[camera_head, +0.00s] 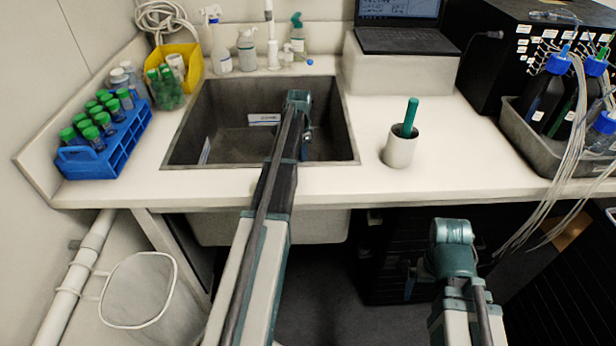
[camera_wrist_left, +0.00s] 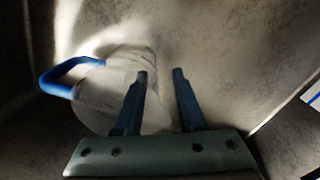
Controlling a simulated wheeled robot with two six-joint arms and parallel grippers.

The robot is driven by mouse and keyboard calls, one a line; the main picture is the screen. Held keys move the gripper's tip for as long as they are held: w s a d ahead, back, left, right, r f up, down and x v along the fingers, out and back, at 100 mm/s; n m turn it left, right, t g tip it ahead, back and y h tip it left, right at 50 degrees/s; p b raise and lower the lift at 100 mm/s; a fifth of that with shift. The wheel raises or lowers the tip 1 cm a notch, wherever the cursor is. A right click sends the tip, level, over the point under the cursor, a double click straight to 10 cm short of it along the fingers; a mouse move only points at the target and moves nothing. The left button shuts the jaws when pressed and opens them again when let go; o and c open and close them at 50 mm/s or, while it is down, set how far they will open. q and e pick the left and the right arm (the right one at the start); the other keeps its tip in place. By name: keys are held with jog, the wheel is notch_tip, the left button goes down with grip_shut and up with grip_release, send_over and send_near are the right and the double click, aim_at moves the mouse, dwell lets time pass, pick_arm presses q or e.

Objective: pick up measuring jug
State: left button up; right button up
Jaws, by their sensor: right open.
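The measuring jug (camera_wrist_left: 105,100) shows in the left wrist view as a pale, translucent vessel with a blue handle (camera_wrist_left: 60,75) at its left. It is inside the sink (camera_head: 185,135); in the head view I cannot make it out behind my arm. My right gripper (camera_head: 412,277) is open and empty, low in front of the counter.
A white cup (camera_head: 400,150) with a green-handled tool stands right of the sink. A blue rack (camera_head: 120,145) of green-capped tubes is at the left. Bottles and a faucet (camera_head: 272,45) line the back. A grey tray (camera_head: 545,145) of bottles with tubing is at the right.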

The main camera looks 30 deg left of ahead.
pick_arm(q)
jog(key=shift+c, duration=0.2)
grip_shut()
dwell(1.1)
